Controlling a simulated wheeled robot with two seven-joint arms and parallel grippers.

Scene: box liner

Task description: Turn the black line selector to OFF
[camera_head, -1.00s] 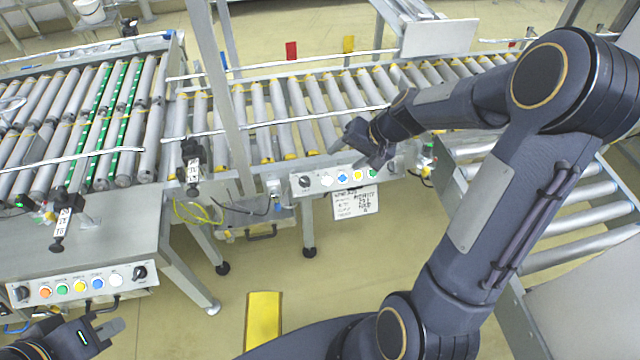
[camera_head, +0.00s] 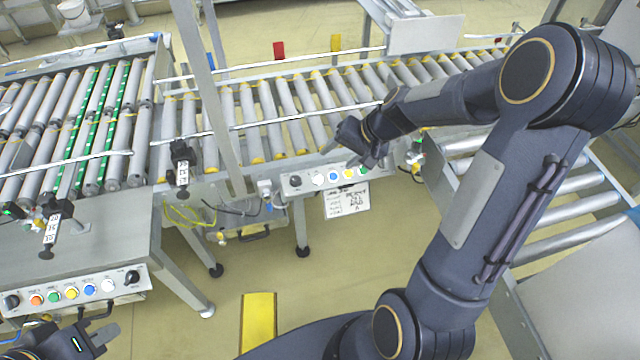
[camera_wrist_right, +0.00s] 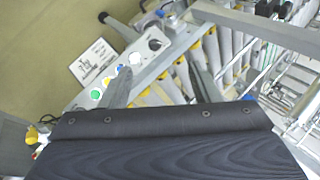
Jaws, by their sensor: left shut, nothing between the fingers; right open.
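A black selector knob (camera_head: 295,181) sits at the left end of the middle conveyor's control panel, beside white, blue, yellow and green buttons. The knob also shows in the right wrist view (camera_wrist_right: 154,44), beyond the fingers; its position marking is unreadable. My right gripper (camera_head: 350,156) is open and empty, above the panel and right of the knob, not touching it. Two more black knobs, one left (camera_head: 12,301) and one right (camera_head: 132,277), sit on the left panel. Which knob is the line selector cannot be told. My left gripper (camera_head: 108,333) is shut and empty below that panel.
A paper sign (camera_head: 347,202) hangs under the middle panel. A post (camera_head: 207,90) stands left of the middle panel. A yellow floor strip (camera_head: 258,322) lies in front on open floor.

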